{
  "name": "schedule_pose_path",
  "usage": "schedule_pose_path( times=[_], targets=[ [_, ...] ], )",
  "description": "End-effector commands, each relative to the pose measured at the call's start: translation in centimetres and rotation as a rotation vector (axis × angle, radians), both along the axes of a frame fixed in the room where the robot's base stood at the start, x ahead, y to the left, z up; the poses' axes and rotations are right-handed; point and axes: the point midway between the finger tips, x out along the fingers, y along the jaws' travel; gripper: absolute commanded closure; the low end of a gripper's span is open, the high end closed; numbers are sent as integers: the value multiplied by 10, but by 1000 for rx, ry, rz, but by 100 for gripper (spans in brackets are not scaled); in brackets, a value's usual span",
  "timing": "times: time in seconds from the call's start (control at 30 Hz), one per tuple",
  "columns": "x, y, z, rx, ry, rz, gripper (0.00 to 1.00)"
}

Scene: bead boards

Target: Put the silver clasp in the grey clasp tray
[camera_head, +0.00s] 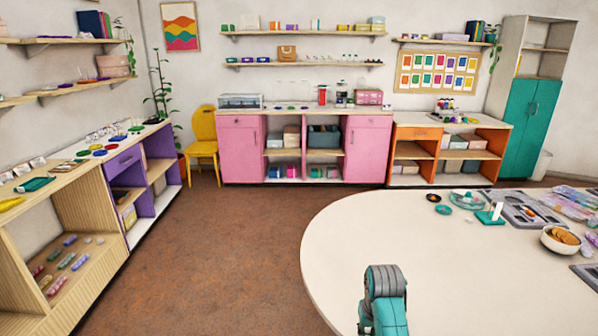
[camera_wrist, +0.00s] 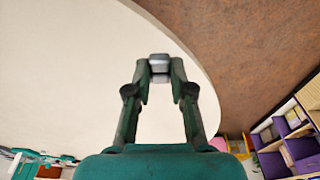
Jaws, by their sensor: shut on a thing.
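My gripper (camera_wrist: 159,78) is shut on a small silver-grey piece, which looks like the silver clasp (camera_wrist: 159,64), held between the fingertips in the wrist view. Behind it the wrist view shows the bare pale table top and its curved edge. In the head view part of my teal arm shows at the bottom, and the clasp cannot be made out there. A grey tray with compartments (camera_head: 514,216) lies at the far right of the table. Another grey tray (camera_head: 587,273) is cut off by the right edge. I cannot tell which is the clasp tray.
On the white table (camera_head: 400,220), a bowl of orange pieces (camera_head: 562,239), a teal stand with a white post (camera_head: 490,216) and a teal dish (camera_head: 466,201) stand at the right. The table's left and middle are clear. Brown floor separates it from the shelves.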

Motion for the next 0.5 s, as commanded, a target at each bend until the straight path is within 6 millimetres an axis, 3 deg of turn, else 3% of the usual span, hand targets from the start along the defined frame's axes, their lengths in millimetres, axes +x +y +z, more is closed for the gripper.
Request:
schedule_pose_path(
  times=[0.3,0.5],
  targets=[
    [-75,-2,-45,0,3,-1,100],
    [-105,-3,-57,0,0,-1,100]
  ],
)
